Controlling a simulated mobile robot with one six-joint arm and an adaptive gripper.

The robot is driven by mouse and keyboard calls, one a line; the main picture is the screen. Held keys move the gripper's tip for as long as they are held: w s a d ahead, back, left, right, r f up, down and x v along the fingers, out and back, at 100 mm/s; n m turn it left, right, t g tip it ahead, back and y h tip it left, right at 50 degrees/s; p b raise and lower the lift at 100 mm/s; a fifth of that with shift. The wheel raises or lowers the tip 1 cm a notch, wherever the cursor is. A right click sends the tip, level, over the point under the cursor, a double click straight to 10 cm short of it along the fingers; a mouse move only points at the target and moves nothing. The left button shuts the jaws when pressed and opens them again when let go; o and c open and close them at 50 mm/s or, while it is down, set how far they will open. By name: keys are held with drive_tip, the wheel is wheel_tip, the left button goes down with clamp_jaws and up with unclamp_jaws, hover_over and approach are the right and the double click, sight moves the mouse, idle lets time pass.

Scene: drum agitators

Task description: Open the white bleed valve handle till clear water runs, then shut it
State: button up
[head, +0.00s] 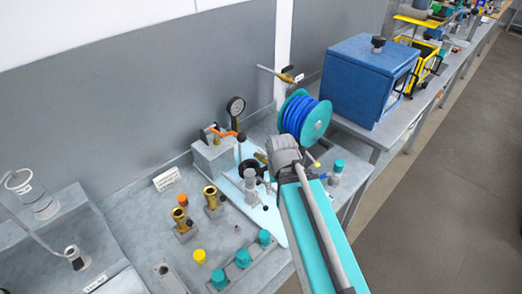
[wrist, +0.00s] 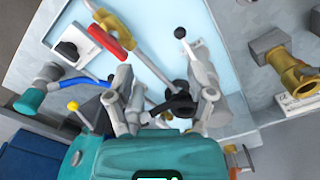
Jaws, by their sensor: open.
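My gripper (head: 262,172) hangs over the pale blue board (head: 272,222) on the bench. In the wrist view, my gripper (wrist: 162,92) has its fingers apart, with a black part (wrist: 178,103) and a brass-coloured rod between them. A pale lever with a black ball tip (wrist: 180,33) shows beside the right finger. It may be the white bleed valve handle, but I cannot tell for sure. A red handle (wrist: 108,38) lies at upper left in the wrist view. My fingers hide part of the fittings. I see no running water.
A grey block (head: 213,157) with an orange lever (head: 222,133) and a gauge (head: 236,106) stands behind the board. A blue hose reel (head: 305,118) is right of it. Brass fittings (head: 182,218) and teal caps (head: 242,258) stand at front left.

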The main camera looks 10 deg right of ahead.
sight(263, 150)
drive_tip(key=shift+o, duration=1.1)
drive_tip(key=shift+w, duration=0.3)
drive_tip(key=w+r+m+p, duration=0.1)
drive_tip(key=w+m, duration=0.3)
drive_tip(key=w, duration=0.5)
drive_tip(key=w+r+m+p, duration=0.1)
drive_tip(key=w+m, duration=0.3)
drive_tip(key=w, duration=0.6)
drive_tip(key=w+d+r+m+p, duration=0.1)
drive_tip(key=w+m, duration=0.3)
drive_tip(key=w, duration=0.5)
drive_tip(key=shift+w+r+p, duration=0.35)
drive_tip(key=shift+r+p, duration=0.2)
drive_tip(key=shift+f, duration=0.15)
wheel_tip(263, 150, down, 14)
drive_tip(key=b, duration=1.3)
drive_tip(key=shift+s+r+b, duration=0.1)
drive_tip(key=shift+r+b, duration=0.1)
drive_tip(key=shift+b, duration=0.2)
drive_tip(key=c, duration=0.8)
